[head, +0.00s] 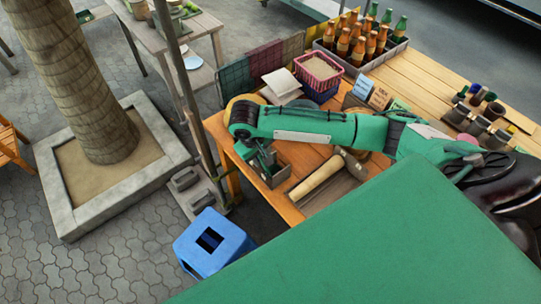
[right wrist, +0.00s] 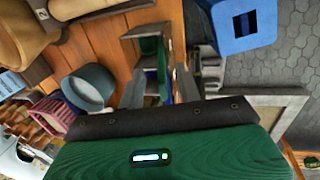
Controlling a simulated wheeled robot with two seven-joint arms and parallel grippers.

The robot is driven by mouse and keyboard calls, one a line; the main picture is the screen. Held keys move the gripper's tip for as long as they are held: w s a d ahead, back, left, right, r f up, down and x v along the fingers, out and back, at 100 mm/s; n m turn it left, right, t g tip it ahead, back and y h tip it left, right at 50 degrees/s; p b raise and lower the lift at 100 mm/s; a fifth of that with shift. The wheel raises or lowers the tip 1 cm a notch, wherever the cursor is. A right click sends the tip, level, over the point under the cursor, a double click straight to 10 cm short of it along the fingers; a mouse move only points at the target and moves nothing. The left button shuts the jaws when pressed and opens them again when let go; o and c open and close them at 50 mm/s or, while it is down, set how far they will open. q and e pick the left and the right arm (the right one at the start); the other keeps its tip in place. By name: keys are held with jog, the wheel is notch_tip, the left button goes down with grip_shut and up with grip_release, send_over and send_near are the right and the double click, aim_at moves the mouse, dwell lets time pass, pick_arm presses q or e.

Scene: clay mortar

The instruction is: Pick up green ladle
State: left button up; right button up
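My right gripper (head: 262,160) hangs over a grey open box (head: 281,177) at the near left corner of the wooden table. In the right wrist view its two fingers (right wrist: 160,75) are apart. A green upright piece (right wrist: 149,60), likely the green ladle, shows between or just beyond the fingertips, in or at the box (right wrist: 128,35). A blue piece (right wrist: 168,88) is close beside it. I cannot see contact, and the ladle's full shape is hidden. In the head view the gripper covers most of the box's contents. My left gripper is not in view.
A pink basket (head: 318,68), a bottle crate (head: 352,66) and small pots (head: 476,127) stand farther back. A blue stool (head: 212,245) stands on the paving below the table.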

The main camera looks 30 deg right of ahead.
aim_at(262, 164)
jog(key=f, duration=0.1)
jog(key=w+f+p, duration=0.1)
jog(key=f, duration=0.1)
jog(key=f+p, duration=0.1)
jog(key=shift+w+d+f, duration=0.2)
jog(key=shift+w+d, duration=0.05)
jog(key=shift+d, duration=0.15)
jog(key=shift+d+f+p, duration=0.1)
jog(key=shift+f+p, duration=0.2)
jog(key=shift+f, duration=0.05)
jog(key=shift+c, duration=0.4)
grip_shut()
